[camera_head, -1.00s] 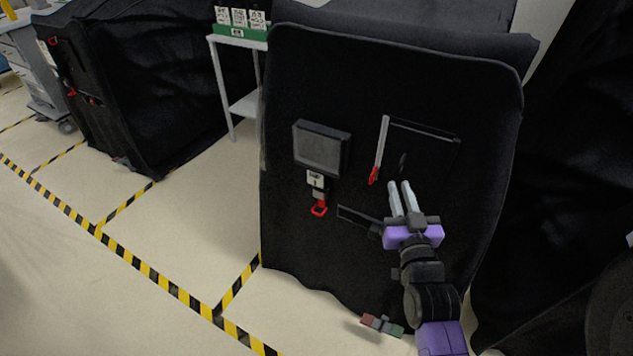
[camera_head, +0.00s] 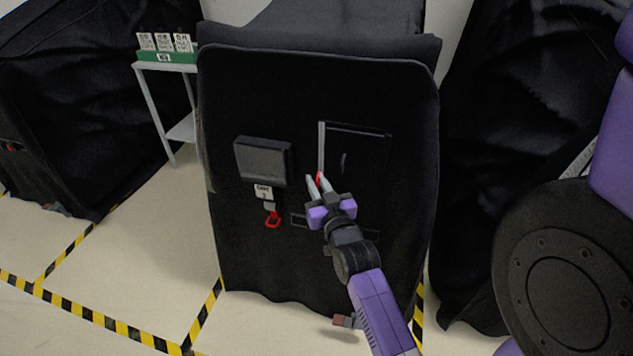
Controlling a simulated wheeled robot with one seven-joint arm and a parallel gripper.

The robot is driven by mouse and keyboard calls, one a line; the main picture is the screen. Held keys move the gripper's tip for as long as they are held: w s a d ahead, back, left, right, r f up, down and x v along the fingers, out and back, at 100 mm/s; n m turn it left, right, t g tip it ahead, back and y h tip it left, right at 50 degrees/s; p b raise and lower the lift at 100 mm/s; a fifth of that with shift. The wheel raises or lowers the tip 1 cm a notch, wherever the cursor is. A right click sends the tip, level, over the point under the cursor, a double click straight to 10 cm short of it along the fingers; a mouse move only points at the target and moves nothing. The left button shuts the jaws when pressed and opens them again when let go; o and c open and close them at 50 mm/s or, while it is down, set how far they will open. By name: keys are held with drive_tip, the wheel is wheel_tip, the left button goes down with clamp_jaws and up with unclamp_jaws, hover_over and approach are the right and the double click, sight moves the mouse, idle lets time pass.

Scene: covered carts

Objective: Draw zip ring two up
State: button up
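A black covered cart (camera_head: 255,95) fills the middle of the view. A pale upright zip strip (camera_head: 321,140) runs down its front, with a red pull ring (camera_head: 319,178) at its lower end. My gripper (camera_head: 316,178) is at this red ring, fingers pointing up and inward. The fingertips look apart, with the red showing between or just behind them. Part of the ring is hidden by the fingers, and I cannot tell whether they touch it. A second red ring (camera_head: 273,221) hangs under a small white label tag (camera_head: 263,191) to the left.
A grey panel (camera_head: 262,161) sits above the label tag. A thin-lined rectangular flap (camera_head: 365,150) lies right of the strip. A white stand (camera_head: 150,95) with a green card holder (camera_head: 166,57) is at left. Other covered carts (camera_head: 90,110) stand on both sides. Striped tape (camera_head: 100,320) marks the floor.

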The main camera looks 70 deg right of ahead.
drive_tip(key=shift+c, duration=0.5)
clamp_jaws()
idle(1.0)
